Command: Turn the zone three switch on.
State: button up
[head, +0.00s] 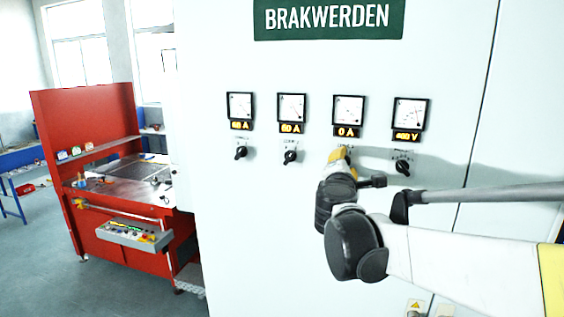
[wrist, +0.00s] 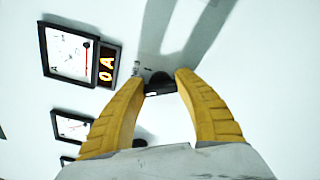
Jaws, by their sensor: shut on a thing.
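My gripper (head: 340,156) reaches the white cabinet front at the third switch from the left, under the meter with the 0 A display (head: 347,132). In the wrist view its two yellow fingers are shut on the black knob of this zone three switch (wrist: 159,83), one fingertip on each side. In the head view my gripper hides that knob, and the label above it is too small to read. The 0 A display also shows in the wrist view (wrist: 107,66).
Three similar black switches sit in the same row: the first (head: 241,152), the second (head: 290,156) and the fourth (head: 403,167), right of my gripper. Meters hang above them. A red machine (head: 85,115) stands at the left, with open floor beside it.

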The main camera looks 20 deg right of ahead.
jog(key=m+b, duration=0.2)
jog(key=m, duration=0.4)
jog(key=shift+f, duration=0.15)
jog(key=m+b, duration=0.1)
jog(key=m, duration=0.4)
jog(key=shift+m, duration=0.4)
jog(key=o, duration=1.2)
jog(key=shift+w, duration=0.1)
